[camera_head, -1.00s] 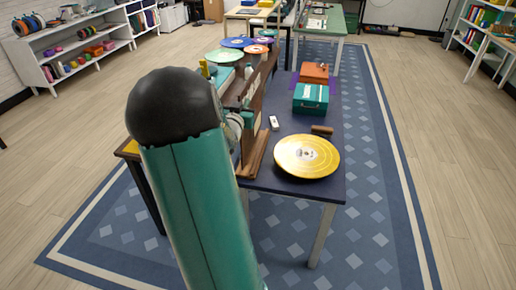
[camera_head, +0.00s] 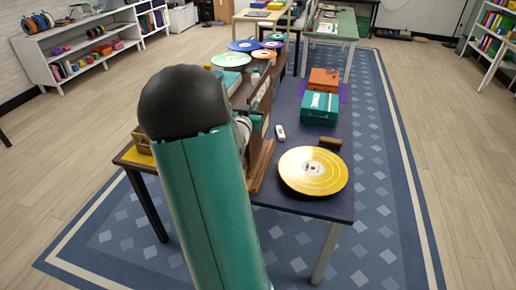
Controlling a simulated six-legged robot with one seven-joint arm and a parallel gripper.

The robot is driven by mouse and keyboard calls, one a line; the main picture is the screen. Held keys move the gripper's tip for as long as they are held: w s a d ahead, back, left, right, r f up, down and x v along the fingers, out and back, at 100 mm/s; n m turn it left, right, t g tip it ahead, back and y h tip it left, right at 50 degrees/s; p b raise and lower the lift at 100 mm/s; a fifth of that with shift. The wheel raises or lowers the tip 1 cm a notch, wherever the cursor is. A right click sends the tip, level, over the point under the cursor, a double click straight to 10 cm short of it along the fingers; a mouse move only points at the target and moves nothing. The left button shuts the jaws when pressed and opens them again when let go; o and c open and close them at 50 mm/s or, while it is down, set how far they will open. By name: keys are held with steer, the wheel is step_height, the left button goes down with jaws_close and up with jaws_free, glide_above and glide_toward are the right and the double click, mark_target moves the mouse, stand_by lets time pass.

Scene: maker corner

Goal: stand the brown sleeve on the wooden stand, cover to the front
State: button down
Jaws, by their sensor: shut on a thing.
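A brown wooden structure (camera_head: 263,162), which looks like the wooden stand, rises along the left side of the dark blue table, with a long foot at the table's front. My teal arm with its black cap covers much of its left side. Brown upright parts (camera_head: 262,88) continue behind it; I cannot tell which of them, if any, is the brown sleeve. A small grey part of my arm shows just right of the teal link. My gripper's fingers are hidden, so I cannot see what they hold.
A yellow record (camera_head: 313,171) lies at the front of the dark blue table (camera_head: 318,205). Behind it are a small brown block (camera_head: 330,143), a white item (camera_head: 280,132), a teal case (camera_head: 319,108) and an orange box (camera_head: 324,79). Coloured discs (camera_head: 231,60) lie farther back.

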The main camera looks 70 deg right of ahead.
step_height(320, 180, down, 9)
steer(key=shift+w, duration=0.15)
steer(key=c, duration=2)
jaws_free()
steer(key=shift+d+f, duration=0.1)
steer(key=shift+f, duration=0.05)
steer(key=o, duration=0.4)
steer(key=a, duration=0.4)
steer(key=s+a, duration=0.1)
steer(key=a, duration=0.3)
steer(key=s+a, duration=0.1)
steer(key=a, duration=0.3)
steer(key=shift+w, duration=0.1)
